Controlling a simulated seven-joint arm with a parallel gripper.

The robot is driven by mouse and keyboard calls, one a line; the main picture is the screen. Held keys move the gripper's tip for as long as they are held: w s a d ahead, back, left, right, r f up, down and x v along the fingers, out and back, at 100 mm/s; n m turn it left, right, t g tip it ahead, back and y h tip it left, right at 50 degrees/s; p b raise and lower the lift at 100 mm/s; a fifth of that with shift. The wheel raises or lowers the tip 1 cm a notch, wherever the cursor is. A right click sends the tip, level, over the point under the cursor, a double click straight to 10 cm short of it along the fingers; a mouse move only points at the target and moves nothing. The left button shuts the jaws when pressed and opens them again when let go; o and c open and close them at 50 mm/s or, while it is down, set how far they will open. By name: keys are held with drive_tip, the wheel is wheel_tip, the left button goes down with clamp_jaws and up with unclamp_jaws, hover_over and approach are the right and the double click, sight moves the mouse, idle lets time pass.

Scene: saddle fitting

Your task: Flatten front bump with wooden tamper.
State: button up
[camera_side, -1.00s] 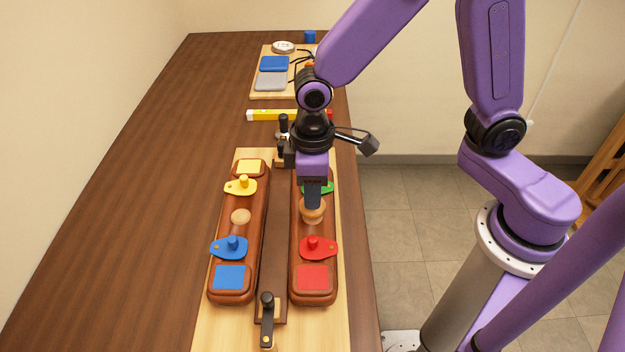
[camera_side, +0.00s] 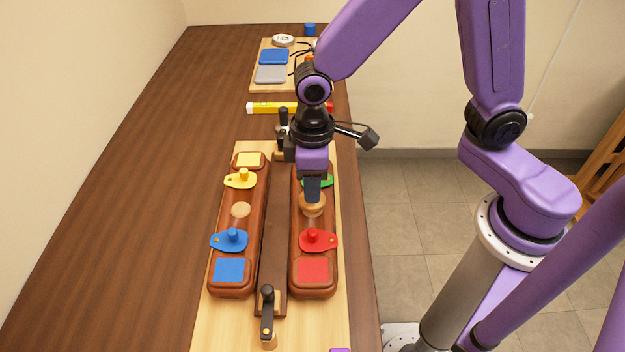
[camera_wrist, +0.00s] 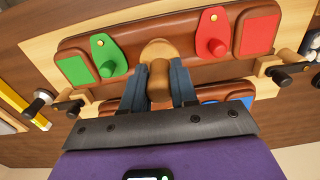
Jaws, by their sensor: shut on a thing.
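Two long brown leather panels lie side by side on a light board. My gripper (camera_side: 312,190) points down over the right panel (camera_side: 313,289) and is shut on the wooden tamper (camera_side: 312,207). The tamper stands about upright between the green tab and the red tab (camera_side: 317,239), its round head at the panel. Contact is hard to confirm, and the surface under it is hidden. In the wrist view the tamper (camera_wrist: 159,85) sits between both fingers. The left panel (camera_side: 232,291) has a pale round spot (camera_side: 241,210) between its yellow and blue tabs; its height is unclear.
A dark bar with black-handled clamps (camera_side: 267,297) runs between the panels. Behind lie a yellow tool (camera_side: 272,107) and a board with blue and grey pads (camera_side: 271,74). The table left of the panels is clear.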

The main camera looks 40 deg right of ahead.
drive_tip(key=shift+f, duration=1.1)
idle(2.4)
drive_tip(key=shift+r, duration=2.55)
